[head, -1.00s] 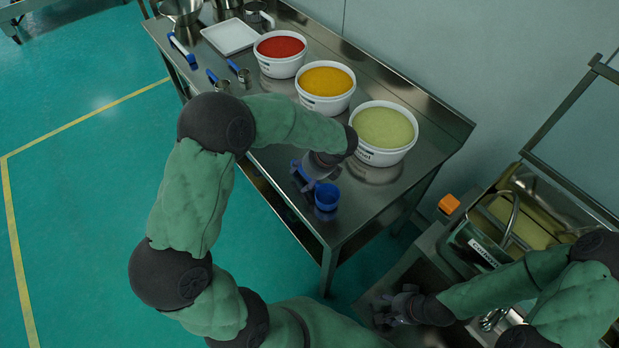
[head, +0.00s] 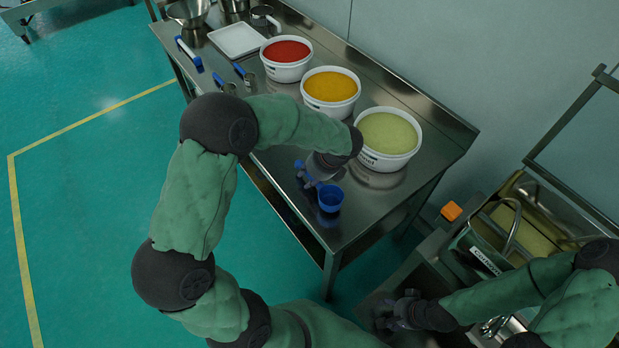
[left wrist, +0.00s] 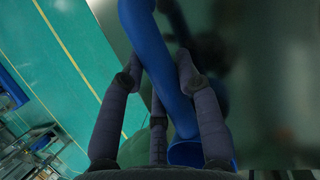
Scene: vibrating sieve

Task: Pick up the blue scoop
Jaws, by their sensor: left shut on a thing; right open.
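The blue scoop (head: 330,197) is at the front right part of the steel table, its cup facing up. My left gripper (head: 312,178) is shut on the scoop's handle, beside the white bucket of green powder (head: 388,140). In the left wrist view, the blue handle (left wrist: 155,60) runs between my gripper's fingers (left wrist: 160,85), with the cup at the lower right. I cannot tell whether the scoop touches the table. My right gripper (head: 393,313) is open and empty at the lower right, next to the sieve machine.
White buckets of yellow powder (head: 330,90) and red powder (head: 286,58) stand in a row on the table (head: 345,225). A white tray (head: 237,38) and several blue-handled tools lie at its far end. The sieve machine (head: 478,250) with an orange part (head: 451,211) stands at the right.

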